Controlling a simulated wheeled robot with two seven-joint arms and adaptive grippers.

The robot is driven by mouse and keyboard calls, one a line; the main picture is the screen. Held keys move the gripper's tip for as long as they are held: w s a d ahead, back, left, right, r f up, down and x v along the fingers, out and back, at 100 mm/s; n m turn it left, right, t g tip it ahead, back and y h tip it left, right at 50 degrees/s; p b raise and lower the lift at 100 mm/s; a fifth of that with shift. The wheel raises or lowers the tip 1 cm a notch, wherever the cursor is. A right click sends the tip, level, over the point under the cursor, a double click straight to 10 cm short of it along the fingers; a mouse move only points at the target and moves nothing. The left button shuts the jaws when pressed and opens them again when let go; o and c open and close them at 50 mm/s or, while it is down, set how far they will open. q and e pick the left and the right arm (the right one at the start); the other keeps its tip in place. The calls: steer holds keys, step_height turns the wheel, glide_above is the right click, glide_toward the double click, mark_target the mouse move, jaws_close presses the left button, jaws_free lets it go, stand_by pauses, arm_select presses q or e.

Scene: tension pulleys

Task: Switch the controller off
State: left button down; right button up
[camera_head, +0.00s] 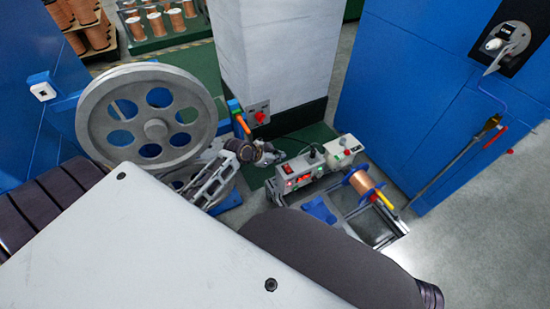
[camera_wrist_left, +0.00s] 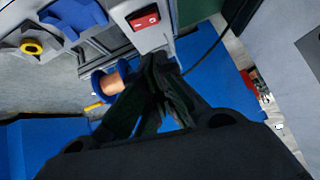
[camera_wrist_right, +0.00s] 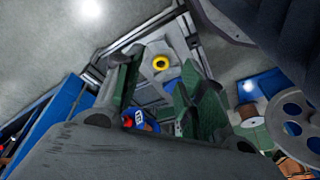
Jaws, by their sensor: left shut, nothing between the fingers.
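The controller (camera_head: 304,181) is a grey box with a red lit display, standing on the bench right of my left gripper. Its red rocker switch (camera_wrist_left: 145,20) shows at the top of the left wrist view; I cannot tell which way it is pressed. My left gripper (camera_head: 270,155) is just left of the box in the head view. In the left wrist view its fingers (camera_wrist_left: 160,62) are together, empty, a little below the switch and seemingly apart from it. My right gripper (camera_wrist_right: 158,88) is open and empty in its wrist view, over a grey frame; its fingers are hidden in the head view.
A copper wire spool (camera_head: 362,184) sits on a blue holder right of the controller. A box with a red button (camera_head: 344,148) stands behind it. A large grey wheel (camera_head: 155,128) is at left, a white pillar (camera_head: 275,50) behind, and a blue cabinet (camera_head: 415,90) at right.

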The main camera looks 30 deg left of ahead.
arm_select(q)
steer(key=b, duration=0.2)
glide_above(285, 168)
steer(key=f, duration=0.4)
steer(key=shift+s+d+f, duration=0.1)
steer(key=shift+d+f, duration=0.25)
steer(key=shift+f, duration=0.05)
steer(key=shift+a+f+b, duration=0.15)
steer(key=shift+f+b, duration=0.45)
steer(key=shift+f, duration=0.9)
steer(key=shift+a+f+b, duration=0.15)
steer(key=shift+f+b, duration=0.25)
steer(key=shift+b, duration=0.05)
arm_select(e)
steer(key=shift+w+a+r+t+y, duration=0.2)
steer(key=shift+a+r+t+y, duration=0.35)
steer(key=shift+a+t, duration=0.25)
arm_select(q)
steer(key=shift+f, duration=0.1)
arm_select(e)
steer(key=shift+r, duration=0.1)
